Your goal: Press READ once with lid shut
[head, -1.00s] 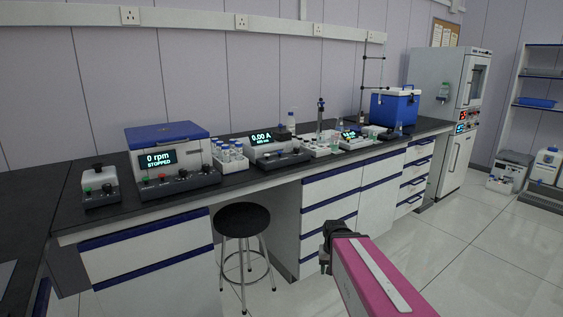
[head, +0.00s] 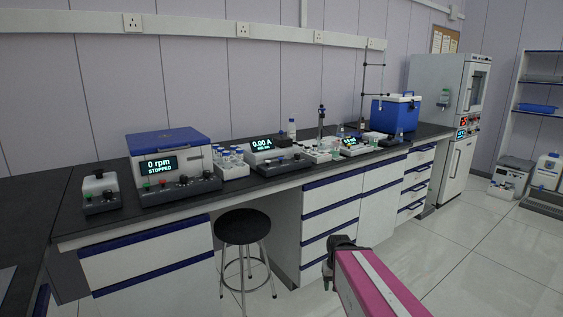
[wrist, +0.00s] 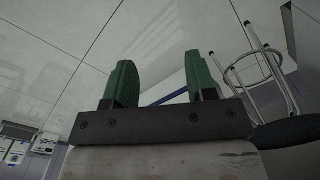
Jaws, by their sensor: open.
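The photometer (head: 262,146), a pale box with a lit display reading 0.00 A, stands on the bench right of the vial rack. Its dark front panel (head: 285,165) carries small knobs or buttons; I cannot tell which is READ. A dark part (head: 283,139) at its top right may be the lid; it is too small to tell whether it is shut. My gripper (wrist: 160,78) shows two green fingers, open with nothing between them. In the head view it hangs at the end of my pink arm, low in front of the bench and well away from the photometer.
A centrifuge (head: 168,162) reads 0 rpm STOPPED, with a small dark-based device (head: 100,190) to its left. A vial rack (head: 231,164) stands beside the photometer. A black stool (head: 243,228) stands before the bench. A blue cooler (head: 395,112) sits farther right.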

